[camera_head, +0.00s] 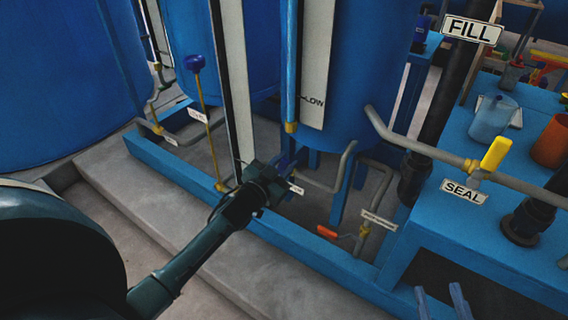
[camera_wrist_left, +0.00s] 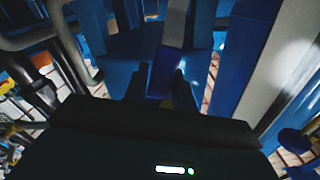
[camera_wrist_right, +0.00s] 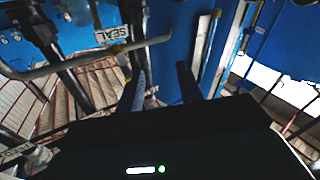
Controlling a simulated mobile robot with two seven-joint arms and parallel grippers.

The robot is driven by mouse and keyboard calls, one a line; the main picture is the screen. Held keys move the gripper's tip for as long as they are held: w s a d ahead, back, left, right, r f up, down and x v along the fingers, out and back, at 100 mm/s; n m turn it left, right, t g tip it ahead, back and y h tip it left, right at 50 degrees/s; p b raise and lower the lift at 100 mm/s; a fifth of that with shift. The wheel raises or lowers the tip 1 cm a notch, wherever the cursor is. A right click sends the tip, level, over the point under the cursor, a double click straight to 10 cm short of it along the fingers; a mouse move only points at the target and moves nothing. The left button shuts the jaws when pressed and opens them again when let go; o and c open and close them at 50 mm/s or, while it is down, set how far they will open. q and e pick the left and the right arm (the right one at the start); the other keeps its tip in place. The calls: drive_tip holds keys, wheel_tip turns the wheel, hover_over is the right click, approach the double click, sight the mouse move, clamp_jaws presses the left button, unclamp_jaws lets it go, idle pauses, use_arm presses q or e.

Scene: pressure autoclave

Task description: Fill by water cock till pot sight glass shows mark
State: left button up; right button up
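My left gripper (camera_head: 275,178) reaches among the pipes at the foot of the blue tank (camera_head: 365,70). A blue handle (camera_wrist_left: 163,72), probably the water cock's, lies between its fingers in the left wrist view; they look spread, and contact is unclear. The tag beside it (camera_head: 296,188) is too small to read. The sight glass, a pale blue tube (camera_head: 291,60), runs beside a white scale board (camera_head: 316,65) with a mark "LOW". I cannot make out a water level in it. My right gripper (camera_head: 440,302) is open and empty at the bottom right, near the blue bench.
A yellow handle (camera_head: 495,153) sits on a pipe above a "SEAL" sign (camera_head: 464,192). A "FILL" sign (camera_head: 472,30) is on a dark post. An orange handle (camera_head: 327,232) is low at the frame. A blue-knobbed rod (camera_head: 195,63) stands left. The blue bench (camera_head: 440,220) bears cups.

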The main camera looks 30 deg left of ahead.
use_arm(q)
clamp_jaws()
drive_tip(key=shift+a+r+p, duration=0.15)
drive_tip(key=shift+p, duration=0.2)
drive_tip(key=shift+a+r+n+p, duration=0.1)
drive_tip(key=shift+a+n+p, duration=0.2)
drive_tip(key=shift+n+p, duration=0.15)
drive_tip(key=shift+w+a+n, duration=0.1)
drive_tip(key=shift+a+n, duration=0.1)
drive_tip(key=shift+n, duration=0.05)
use_arm(e)
drive_tip(key=shift+w+d+m+g+h, duration=0.1)
drive_tip(key=shift+d+m+g+h, duration=0.3)
drive_tip(key=shift+h, duration=0.1)
use_arm(q)
drive_tip(key=shift+o, duration=2)
unclamp_jaws()
